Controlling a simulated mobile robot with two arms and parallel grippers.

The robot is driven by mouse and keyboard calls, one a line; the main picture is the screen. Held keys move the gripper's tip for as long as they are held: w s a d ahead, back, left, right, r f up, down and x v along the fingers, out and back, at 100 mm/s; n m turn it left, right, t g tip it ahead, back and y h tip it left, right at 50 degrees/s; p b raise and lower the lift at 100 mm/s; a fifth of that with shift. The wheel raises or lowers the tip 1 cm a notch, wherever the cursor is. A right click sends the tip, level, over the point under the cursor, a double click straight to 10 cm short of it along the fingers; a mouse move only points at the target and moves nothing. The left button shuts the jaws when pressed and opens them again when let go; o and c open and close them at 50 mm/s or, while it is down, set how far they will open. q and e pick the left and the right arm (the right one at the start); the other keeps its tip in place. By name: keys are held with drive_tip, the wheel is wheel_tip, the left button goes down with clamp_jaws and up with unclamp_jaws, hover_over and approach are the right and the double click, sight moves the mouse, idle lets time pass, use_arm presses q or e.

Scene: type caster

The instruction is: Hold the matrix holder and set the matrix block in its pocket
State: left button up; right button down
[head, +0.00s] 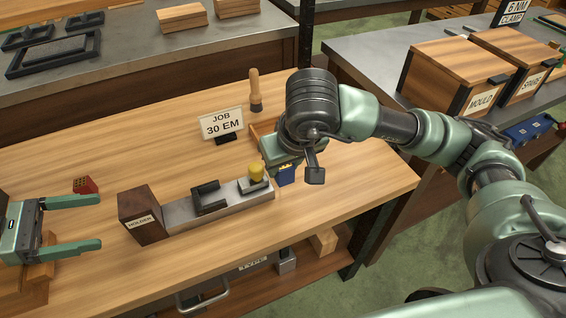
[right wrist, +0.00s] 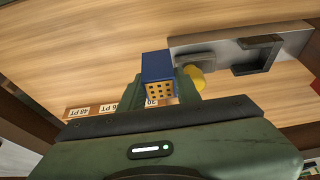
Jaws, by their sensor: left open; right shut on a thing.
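The matrix holder (head: 175,212) lies on the wooden table. It has a dark wood end block marked HOLDER, a steel bar, a black U-shaped piece (head: 208,199) and a yellow knob (head: 256,171). My right gripper (right wrist: 163,88) is shut on the blue matrix block (right wrist: 157,67), whose yellow face has several holes. In the head view the block (head: 287,175) is just right of the holder's knob end, partly hidden by my gripper. Whether it touches the bar is unclear. My left gripper (head: 100,222) is open and empty, left of the end block.
A small red block (head: 85,185) with holes lies behind my left gripper. A JOB 30 EM sign (head: 222,124) and a wood-handled tool (head: 255,90) stand behind the holder. A wooden tray with size labels (right wrist: 92,110) is beside my right gripper. The table's front is clear.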

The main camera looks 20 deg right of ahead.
use_arm(q)
drive_tip(key=d, duration=0.1)
use_arm(e)
drive_tip(key=shift+r, duration=0.35)
use_arm(q)
drive_tip(key=p, duration=0.2)
approach(158, 210)
drive_tip(key=shift+x, duration=1)
use_arm(e)
drive_tip(key=shift+r, duration=0.9)
use_arm(q)
drive_tip(key=b+x, duration=0.1)
drive_tip(key=x, duration=0.2)
drive_tip(key=shift+d+f, duration=0.15)
drive_tip(key=shift+f, duration=0.1)
use_arm(e)
drive_tip(key=shift+f, duration=0.65)
use_arm(q)
drive_tip(key=shift+d+f, duration=0.15)
drive_tip(key=shift+d, duration=0.6)
use_arm(e)
drive_tip(key=shift+f, duration=0.15)
use_arm(q)
drive_tip(key=c, duration=0.4)
drive_tip(key=shift+c, duration=0.2)
drive_tip(key=c, duration=1.1)
